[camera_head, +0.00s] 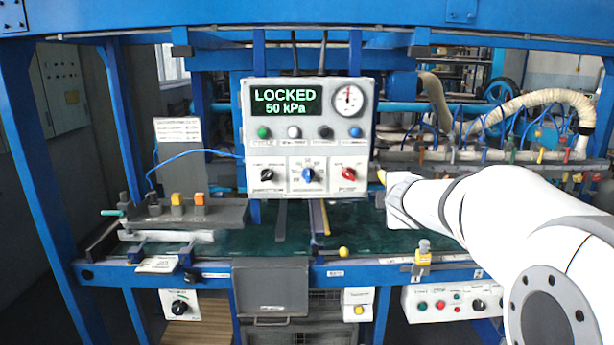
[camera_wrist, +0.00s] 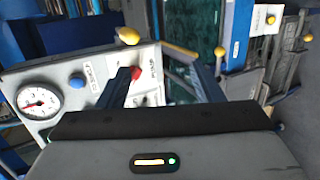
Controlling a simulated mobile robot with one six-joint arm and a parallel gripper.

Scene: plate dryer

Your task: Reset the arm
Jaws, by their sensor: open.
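My white arm reaches in from the right in the head view, and my gripper (camera_wrist: 161,70) ends just right of the control panel (camera_head: 310,88). In the wrist view its two dark fingers are spread apart with nothing held between them. The panel's red knob (camera_wrist: 136,73) appears at the tip of the left finger; I cannot tell whether they touch. It also shows in the head view (camera_head: 348,173). The panel display (camera_head: 284,102) reads "LOCKED 50 kPa". A yellow knob (camera_wrist: 128,36) shows beyond the fingers by the panel's edge.
The panel also carries a pressure gauge (camera_head: 348,101), a blue knob (camera_head: 308,175) and several buttons. A blue frame (camera_head: 50,170) surrounds the green bed (camera_head: 350,228). A yellow ball knob (camera_head: 343,253) stands at the bed's front edge. Hoses (camera_head: 540,100) run along the back right.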

